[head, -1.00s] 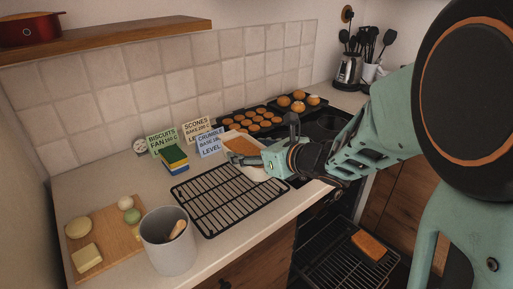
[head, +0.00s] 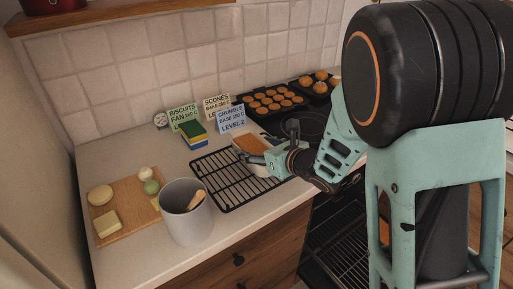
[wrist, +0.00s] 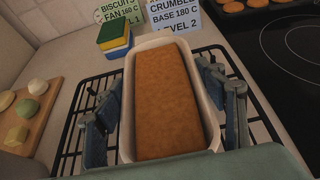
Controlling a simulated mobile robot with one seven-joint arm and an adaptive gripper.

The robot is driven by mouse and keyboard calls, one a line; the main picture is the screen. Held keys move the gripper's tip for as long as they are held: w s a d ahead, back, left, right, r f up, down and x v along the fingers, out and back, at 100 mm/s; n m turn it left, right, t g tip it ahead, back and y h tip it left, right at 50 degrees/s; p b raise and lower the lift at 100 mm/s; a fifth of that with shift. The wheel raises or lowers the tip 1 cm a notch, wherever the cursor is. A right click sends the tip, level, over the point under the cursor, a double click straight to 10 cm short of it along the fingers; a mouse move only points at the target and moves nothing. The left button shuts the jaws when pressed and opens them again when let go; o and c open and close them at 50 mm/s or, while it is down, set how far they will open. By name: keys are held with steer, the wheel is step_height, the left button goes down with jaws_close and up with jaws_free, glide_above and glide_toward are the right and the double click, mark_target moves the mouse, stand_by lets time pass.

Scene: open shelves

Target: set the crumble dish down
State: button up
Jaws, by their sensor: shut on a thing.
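The crumble dish (head: 262,168) is a white loaf-shaped dish filled with an orange-brown crumble. In the wrist view the dish (wrist: 214,135) fills the middle, roughly level, over the black wire rack (head: 224,190). My gripper (wrist: 165,112) is shut on the dish, with one finger along each long side. In the head view my gripper (head: 268,158) reaches in from the right and covers part of the dish. I cannot tell whether the dish's base touches the rack.
Recipe cards (head: 231,119) and sponges (head: 193,133) stand behind the rack. A grey crock (head: 186,222) and a wooden board (head: 128,222) with food are at left. Muffin trays (head: 272,103) and the black hob (head: 305,127) lie to the right. The oven (head: 338,240) below is open.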

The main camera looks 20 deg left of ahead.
steer(key=shift+f, duration=0.1)
steer(key=o, duration=1.7)
steer(key=shift+d+r, duration=0.1)
steer(key=shift+r, duration=0.1)
steer(key=v, duration=1.1)
steer(key=shift+s+d+r, duration=0.1)
steer(key=shift+s+d, duration=0.15)
steer(key=shift+d, duration=0.05)
